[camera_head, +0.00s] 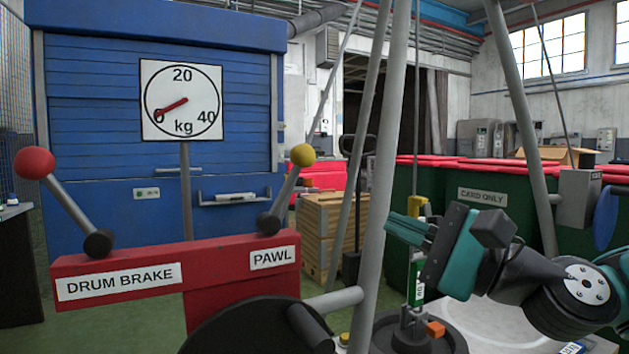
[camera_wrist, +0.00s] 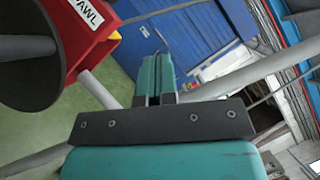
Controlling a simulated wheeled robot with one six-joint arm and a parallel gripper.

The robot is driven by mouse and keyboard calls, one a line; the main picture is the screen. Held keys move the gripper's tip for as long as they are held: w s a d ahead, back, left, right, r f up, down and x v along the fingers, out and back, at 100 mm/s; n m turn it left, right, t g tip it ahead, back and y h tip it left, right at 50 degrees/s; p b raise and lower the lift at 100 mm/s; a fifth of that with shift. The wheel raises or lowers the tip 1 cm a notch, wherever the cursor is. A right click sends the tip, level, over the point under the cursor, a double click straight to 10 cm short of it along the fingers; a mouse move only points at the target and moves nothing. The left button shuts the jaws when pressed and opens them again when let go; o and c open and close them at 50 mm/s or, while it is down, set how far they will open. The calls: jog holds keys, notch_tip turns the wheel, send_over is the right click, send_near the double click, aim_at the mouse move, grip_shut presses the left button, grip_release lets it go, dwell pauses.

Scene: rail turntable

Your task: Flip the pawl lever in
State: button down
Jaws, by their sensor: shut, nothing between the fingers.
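The pawl lever (camera_head: 285,193) stands on the right end of a red bracket (camera_head: 215,258), above its PAWL label (camera_head: 272,257). It has a yellow knob (camera_head: 301,155), a grey rod and a dark pivot, and tilts up to the right. My gripper (camera_head: 391,224) is at the right, apart from the lever, with a grey post between them in the picture. Its teal fingers are shut and empty. In the wrist view the fingers (camera_wrist: 156,62) lie together. The PAWL label (camera_wrist: 88,12) shows at the upper left there; I cannot clearly make out the lever.
A drum brake lever with a red knob (camera_head: 34,163) leans left on the same bracket. A thick grey post (camera_head: 379,210) and a dark drum disc (camera_head: 245,328) stand close by. The dial (camera_head: 182,100) points near 0. A yellow hook (camera_head: 418,206) hangs behind my gripper.

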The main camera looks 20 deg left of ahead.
aim_at(287, 185)
jog(key=s+r+p+x, duration=0.1)
jog(key=s+p+x, duration=0.1)
jog(key=x, duration=1)
jog(key=shift+s+p, duration=0.3)
jog(key=shift+p, duration=0.1)
jog(key=shift+r, duration=0.25)
